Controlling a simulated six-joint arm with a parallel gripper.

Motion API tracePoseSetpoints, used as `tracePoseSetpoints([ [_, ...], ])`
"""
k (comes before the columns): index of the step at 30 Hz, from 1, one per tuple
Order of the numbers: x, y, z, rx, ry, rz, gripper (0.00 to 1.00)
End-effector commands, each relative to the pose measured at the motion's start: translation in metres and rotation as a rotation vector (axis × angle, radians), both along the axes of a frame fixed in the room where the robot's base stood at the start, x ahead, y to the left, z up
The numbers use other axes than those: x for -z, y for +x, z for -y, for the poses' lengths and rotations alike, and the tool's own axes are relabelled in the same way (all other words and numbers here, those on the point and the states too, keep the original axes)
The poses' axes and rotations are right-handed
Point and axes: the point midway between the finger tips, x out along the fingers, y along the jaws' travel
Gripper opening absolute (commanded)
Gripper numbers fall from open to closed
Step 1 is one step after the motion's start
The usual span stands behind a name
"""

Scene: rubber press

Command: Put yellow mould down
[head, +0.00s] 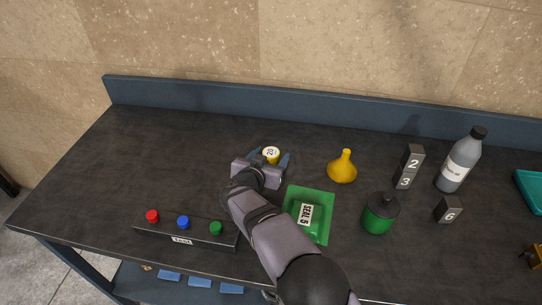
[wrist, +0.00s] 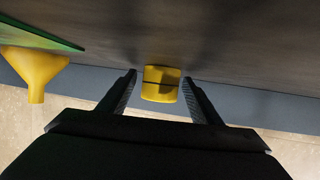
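The yellow mould (head: 271,157) is small, with a pale top marked with a number, near the back middle of the bench. In the wrist view the yellow mould (wrist: 160,84) lies between the two fingertips, with a dark line across it. My gripper (head: 270,160) points toward the back of the bench, a finger on each side of the mould. In the wrist view my gripper (wrist: 160,82) is open, with narrow gaps showing between the fingers and the mould. The mould seems to stand on the bench top, though its base is not clearly seen.
A green tray (head: 325,225) with a "SEAL 5" label lies beside my arm. A yellow funnel (head: 342,170), green canister (head: 379,216), numbered blocks (head: 409,167) and grey bottle (head: 459,162) stand to the right. A button panel (head: 185,230) is at front left. The back left bench is clear.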

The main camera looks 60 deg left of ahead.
Motion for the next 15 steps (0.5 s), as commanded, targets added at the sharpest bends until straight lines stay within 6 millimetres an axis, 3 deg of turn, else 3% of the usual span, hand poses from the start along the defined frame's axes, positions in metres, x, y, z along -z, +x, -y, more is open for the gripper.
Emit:
tracePoseSetpoints([
  [9, -0.003, 0.0, 0.0, 0.0, 0.001, -0.001, 0.58],
  [15, -0.008, -0.01, 0.006, -0.002, -0.001, 0.001, 0.58],
])
